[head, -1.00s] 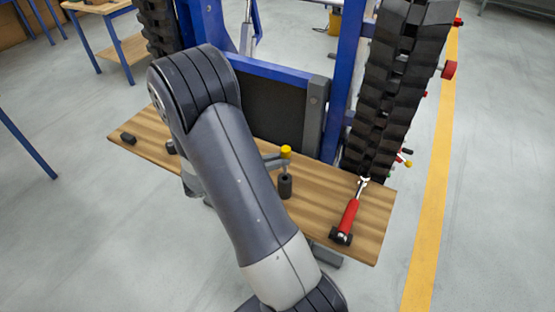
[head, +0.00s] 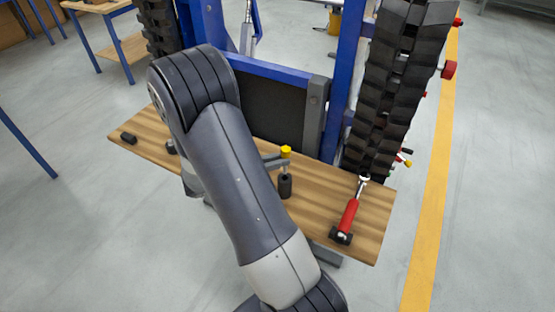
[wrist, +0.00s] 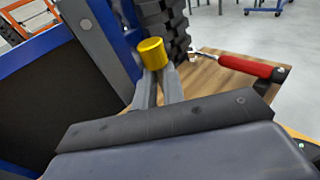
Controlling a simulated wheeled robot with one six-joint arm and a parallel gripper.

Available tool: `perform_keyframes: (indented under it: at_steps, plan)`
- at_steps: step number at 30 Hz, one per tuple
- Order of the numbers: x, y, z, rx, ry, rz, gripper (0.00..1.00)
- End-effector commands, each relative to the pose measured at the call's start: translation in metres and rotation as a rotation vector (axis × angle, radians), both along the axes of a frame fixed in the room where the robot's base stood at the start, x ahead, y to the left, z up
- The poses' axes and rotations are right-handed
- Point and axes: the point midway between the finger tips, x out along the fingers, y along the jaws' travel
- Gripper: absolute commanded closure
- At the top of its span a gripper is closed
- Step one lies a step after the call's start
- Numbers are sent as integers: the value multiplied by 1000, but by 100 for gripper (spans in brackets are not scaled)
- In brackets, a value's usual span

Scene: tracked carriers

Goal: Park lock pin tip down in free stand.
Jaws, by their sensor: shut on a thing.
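The lock pin has a yellow head (head: 286,152) and a thin grey shank, and stands upright with its head up in the head view. My gripper (head: 277,161) is shut on it just below the head; the grey fingers (wrist: 158,88) show behind the yellow head (wrist: 152,53) in the wrist view. A black cylindrical stand (head: 285,187) is directly under the pin on the wooden bench (head: 235,150). The shank's lower end meets the stand's top; I cannot tell how deep it sits. Another black stand (head: 128,138) lies clear at the bench's left end.
A red-handled tool (head: 350,214) with a black end lies at the bench's right. A dark piece (head: 171,147) is partly hidden by my arm. Blue frame posts (head: 345,80), a dark panel (head: 270,105) and a black track (head: 400,80) rise behind the bench.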

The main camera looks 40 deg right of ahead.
Motion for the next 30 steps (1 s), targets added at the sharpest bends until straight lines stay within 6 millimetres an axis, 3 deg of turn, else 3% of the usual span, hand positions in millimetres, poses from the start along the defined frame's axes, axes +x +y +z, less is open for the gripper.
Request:
perform_keyframes:
  at_steps: [30]
  plan:
    - [0,0,-26,0,0,0,100]
